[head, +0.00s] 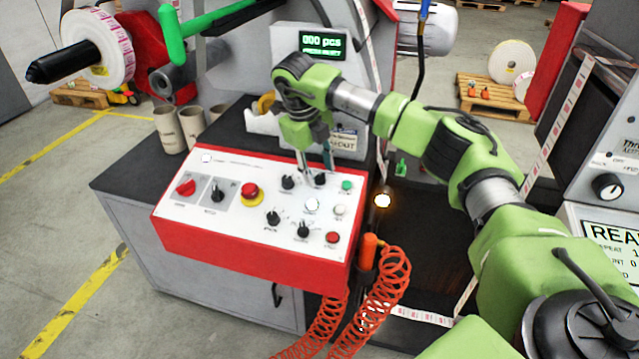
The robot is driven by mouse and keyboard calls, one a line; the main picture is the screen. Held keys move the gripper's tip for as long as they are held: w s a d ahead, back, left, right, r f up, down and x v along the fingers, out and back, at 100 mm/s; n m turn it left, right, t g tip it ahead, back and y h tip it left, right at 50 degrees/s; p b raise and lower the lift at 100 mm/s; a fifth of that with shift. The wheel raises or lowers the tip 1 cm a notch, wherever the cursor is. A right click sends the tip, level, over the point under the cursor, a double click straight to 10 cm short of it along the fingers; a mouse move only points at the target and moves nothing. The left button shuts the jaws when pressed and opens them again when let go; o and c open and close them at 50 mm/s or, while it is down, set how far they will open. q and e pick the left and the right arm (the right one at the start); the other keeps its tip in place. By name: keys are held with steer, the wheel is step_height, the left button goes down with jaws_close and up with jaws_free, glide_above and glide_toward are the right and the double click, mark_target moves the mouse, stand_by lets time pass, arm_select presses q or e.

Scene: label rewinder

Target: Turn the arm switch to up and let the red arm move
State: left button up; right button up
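The red control box (255,255) has a white top panel with several black knobs, a red switch and coloured buttons. The labels are too small to read, so I cannot tell which knob is the arm switch. My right gripper (316,174) points down over the panel's back right part, by a black knob (320,181). Its fingers partly hide this area, and I cannot tell whether they touch or hold the knob. A red arm (162,82) shows behind the label roll (108,52) at the upper left. My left gripper is not in view.
A red mushroom button (250,190) on a yellow ring sits left of the gripper. Cardboard cores (168,130) stand on the dark table behind the panel. An orange coiled hose (385,295) hangs at the panel's right front. A green display box (322,43) stands behind.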

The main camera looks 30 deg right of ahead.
steer(key=shift+b+x, duration=0.3)
steer(key=shift+x, duration=0.5)
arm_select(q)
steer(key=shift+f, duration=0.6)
arm_select(e)
jaws_close()
